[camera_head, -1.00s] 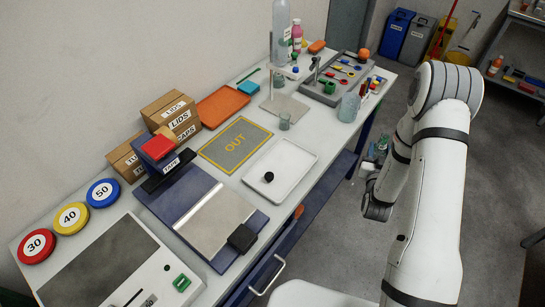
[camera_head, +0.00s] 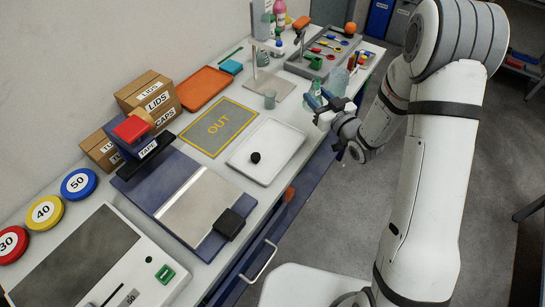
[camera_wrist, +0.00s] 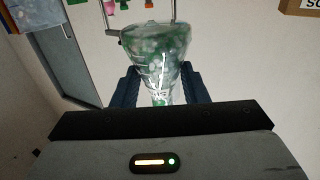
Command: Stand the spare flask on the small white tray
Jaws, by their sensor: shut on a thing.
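My gripper (camera_head: 322,101) is over the right edge of the bench, to the upper right of the small white tray (camera_head: 281,145). It is shut on a clear flask (camera_wrist: 158,52), which stands between the blue fingers in the wrist view, its wide part up, with green showing through it.
A clear bottle (camera_head: 338,80) stands on the bench just behind my gripper. A small glass beaker (camera_head: 270,99) stands beyond the tray. The grey OUT mat (camera_head: 218,127) lies to the tray's left, and a blue board with a metal plate (camera_head: 195,205) lies nearer.

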